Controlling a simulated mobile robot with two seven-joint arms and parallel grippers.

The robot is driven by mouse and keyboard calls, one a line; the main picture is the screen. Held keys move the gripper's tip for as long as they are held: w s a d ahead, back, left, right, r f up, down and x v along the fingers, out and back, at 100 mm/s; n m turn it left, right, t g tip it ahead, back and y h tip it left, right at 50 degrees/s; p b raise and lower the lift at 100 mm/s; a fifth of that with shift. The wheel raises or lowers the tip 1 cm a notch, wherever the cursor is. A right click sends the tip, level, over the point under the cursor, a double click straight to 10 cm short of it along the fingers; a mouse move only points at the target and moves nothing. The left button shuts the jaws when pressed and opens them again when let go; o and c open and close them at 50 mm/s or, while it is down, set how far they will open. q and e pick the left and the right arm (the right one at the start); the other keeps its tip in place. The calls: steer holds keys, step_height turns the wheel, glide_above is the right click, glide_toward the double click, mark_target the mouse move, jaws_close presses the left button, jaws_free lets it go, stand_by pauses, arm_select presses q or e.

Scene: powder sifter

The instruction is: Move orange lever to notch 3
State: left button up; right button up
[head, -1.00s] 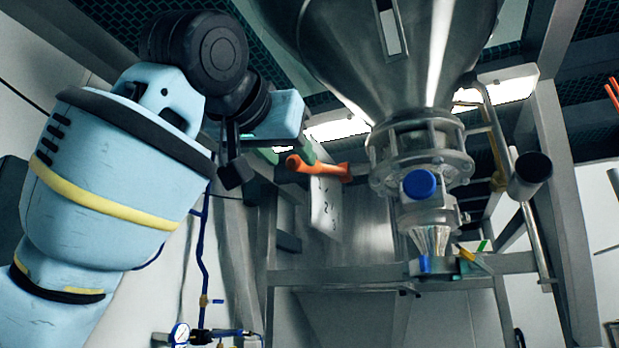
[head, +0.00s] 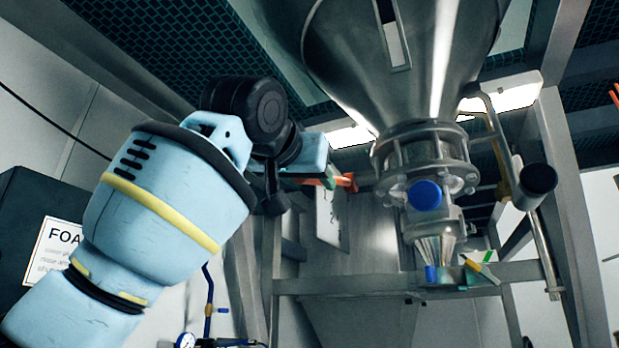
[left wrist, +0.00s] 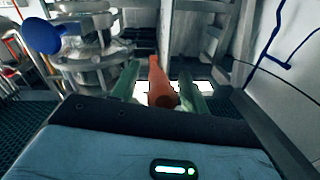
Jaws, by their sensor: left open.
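The orange lever (head: 346,181) juts out beside the sifter's steel outlet in the head view. In the left wrist view the orange lever (left wrist: 157,82) points toward the palm, between the two green fingers. My left gripper (head: 328,180) is at the lever's end in the head view. Its fingers (left wrist: 158,72) are open, one on each side of the lever, with a gap visible on both sides. A pale notch plate (head: 328,218) hangs below the lever; its markings are too small to read now. My right gripper is not in view.
The steel hopper (head: 410,60) and its flanged outlet (head: 424,160) with a blue knob (head: 424,195) stand right of the lever. A dark cylinder-ended handle (head: 537,179) is farther right. A dark box with a sign (head: 52,250) is at the left.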

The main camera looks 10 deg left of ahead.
mark_target(317, 217)
arm_select(q)
steer(key=shift+w, duration=0.2)
jaws_close()
stand_by(0.3)
steer(key=shift+w+d+f+t+h, duration=0.15)
steer(key=shift+w+f+t, duration=0.3)
steer(key=shift+f, duration=0.45)
steer(key=shift+w+d+f+t+h, duration=0.15)
steer(key=shift+w+f+t, duration=0.3)
steer(key=shift+f, duration=0.4)
steer(key=shift+w+d+f+t, duration=0.15)
steer(key=shift+w+f+t, duration=0.3)
steer(key=shift+f, duration=0.45)
jaws_free()
